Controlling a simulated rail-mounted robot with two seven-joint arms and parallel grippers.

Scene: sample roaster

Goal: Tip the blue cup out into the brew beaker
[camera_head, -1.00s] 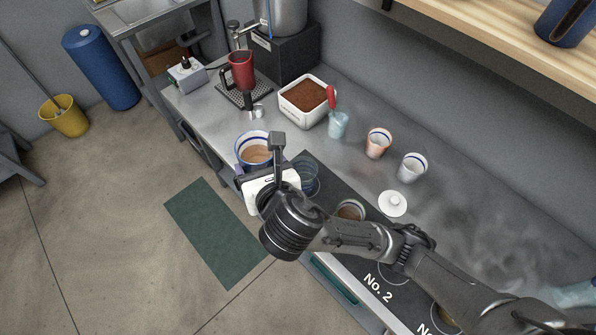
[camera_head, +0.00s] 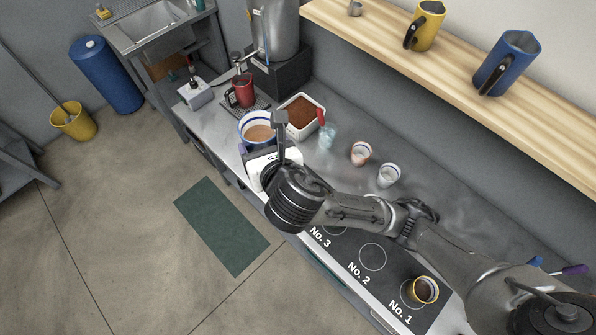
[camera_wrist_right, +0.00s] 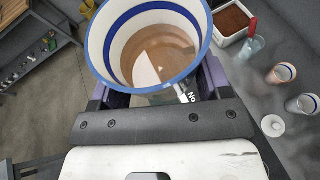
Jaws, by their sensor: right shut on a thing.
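The blue cup (camera_head: 257,121) is white with a blue rim and a blue band inside, and holds brown contents. My right gripper (camera_head: 262,146) is shut on it and holds it near the counter's front edge, roughly upright. In the right wrist view the cup (camera_wrist_right: 118,47) fills the upper middle between the purple fingers, with a pale wedge across its brown contents. I cannot make out the brew beaker now; my right wrist and forearm cover the counter just right of the cup. My left gripper is not in view.
A yellow cup (camera_head: 425,290) stands at No. 1. The shelf (camera_head: 455,75) overhangs the back.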

